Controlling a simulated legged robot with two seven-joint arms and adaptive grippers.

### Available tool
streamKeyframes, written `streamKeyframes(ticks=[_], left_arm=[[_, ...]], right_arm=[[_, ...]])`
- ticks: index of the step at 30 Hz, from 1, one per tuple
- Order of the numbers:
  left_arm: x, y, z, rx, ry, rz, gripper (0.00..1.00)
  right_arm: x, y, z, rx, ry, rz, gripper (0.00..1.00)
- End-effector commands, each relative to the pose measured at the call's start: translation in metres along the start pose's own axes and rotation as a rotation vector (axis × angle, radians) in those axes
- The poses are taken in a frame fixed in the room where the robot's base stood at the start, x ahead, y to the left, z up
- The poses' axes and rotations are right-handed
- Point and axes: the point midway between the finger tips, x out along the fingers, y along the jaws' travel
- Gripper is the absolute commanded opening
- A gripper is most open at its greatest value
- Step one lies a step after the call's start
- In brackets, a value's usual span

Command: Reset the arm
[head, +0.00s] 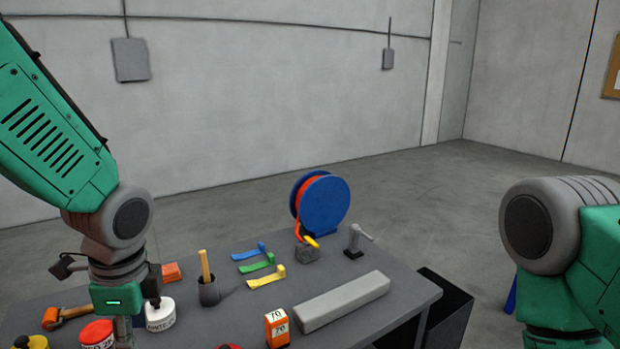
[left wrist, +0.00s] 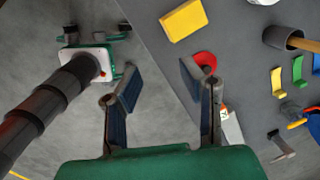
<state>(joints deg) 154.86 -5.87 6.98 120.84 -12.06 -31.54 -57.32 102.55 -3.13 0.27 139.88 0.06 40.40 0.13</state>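My left arm comes in from the left in the head view, with its gripper pointing down at the bottom edge (head: 123,338). Its fingertips are cut off there. In the left wrist view my left gripper (left wrist: 160,85) has its two dark fingers wide apart, with nothing between them. Beneath the gap are the table's edge and bare floor. My right arm shows at the right of the head view, but its gripper is outside the picture.
The grey table (head: 405,288) holds paint jars (head: 160,316), a cup (head: 208,292), coloured strips (head: 266,281), a blue reel (head: 325,203), a long grey block (head: 343,301) and an orange box (head: 277,329). A black bin (head: 450,305) stands right of it.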

Motion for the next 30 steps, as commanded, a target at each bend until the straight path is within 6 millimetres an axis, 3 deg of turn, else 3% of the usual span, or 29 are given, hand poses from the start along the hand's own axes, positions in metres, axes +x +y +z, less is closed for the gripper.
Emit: streamKeyframes(ticks=[8,13,18,21,30], left_arm=[[0.069,0.027,-0.007,-0.196,0.058,0.041,0.35],[0.126,0.057,-0.009,-0.39,0.093,0.078,0.35],[0.197,0.111,-0.002,-0.686,0.112,0.123,0.35],[0.227,0.143,0.007,-0.857,0.112,0.134,0.35],[0.273,0.222,0.037,-1.225,0.082,0.131,0.35]], right_arm=[[0.0,0.0,0.0,0.0,0.001,0.0,0.4],[0.0,0.0,0.0,0.0,0.0,0.0,0.4],[0.0,0.0,0.0,0.0,0.0,0.0,0.4],[0.0,0.0,0.0,0.0,0.0,0.0,0.4],[0.0,0.0,0.0,0.0,0.0,0.0,0.4]])
